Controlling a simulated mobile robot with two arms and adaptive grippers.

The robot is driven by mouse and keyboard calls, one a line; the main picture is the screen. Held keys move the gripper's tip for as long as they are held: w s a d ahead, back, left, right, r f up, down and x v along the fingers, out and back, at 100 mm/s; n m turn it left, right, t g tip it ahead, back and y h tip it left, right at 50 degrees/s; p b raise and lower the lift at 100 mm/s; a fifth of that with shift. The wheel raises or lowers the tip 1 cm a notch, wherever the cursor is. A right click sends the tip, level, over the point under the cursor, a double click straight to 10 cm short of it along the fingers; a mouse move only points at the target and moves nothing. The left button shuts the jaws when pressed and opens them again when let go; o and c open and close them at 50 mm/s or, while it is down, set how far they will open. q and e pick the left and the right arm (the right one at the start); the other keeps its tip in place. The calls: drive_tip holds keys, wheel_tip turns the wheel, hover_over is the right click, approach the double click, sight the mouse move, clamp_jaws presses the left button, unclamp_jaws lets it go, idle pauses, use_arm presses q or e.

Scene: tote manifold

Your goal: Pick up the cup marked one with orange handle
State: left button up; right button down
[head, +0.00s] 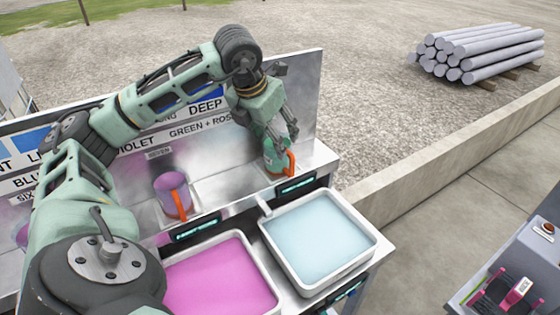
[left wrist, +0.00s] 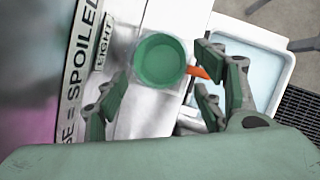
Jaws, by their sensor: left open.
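A green cup (head: 275,161) with an orange handle stands upright on the metal counter, beside a label reading EIGHT in the left wrist view. That view looks down into the cup (left wrist: 160,61), with its handle pointing right. My left gripper (head: 281,140) is open just above it, its fingers (left wrist: 164,102) spread to either side of the cup; contact cannot be told. A purple cup (head: 172,194) with an orange handle stands further left, by a SEVEN label. No number is readable on either cup. My right gripper is not in view.
A tray of pale blue liquid (head: 371,237) and a tray of pink liquid (head: 249,243) stand in front of the cups. A lettered back panel (head: 308,95) rises behind. A grey side table (head: 476,280) with pink items is at lower right.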

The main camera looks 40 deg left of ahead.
use_arm(q)
drive_tip(key=b+x, duration=0.2)
drive_tip(key=x, duration=0.3)
drive_tip(key=shift+f, duration=0.2)
drive_tip(key=shift+r, duration=0.1)
drive_tip(key=c, duration=1)
drive_tip(key=shift+o, duration=0.2)
drive_tip(key=shift+r, duration=0.1)
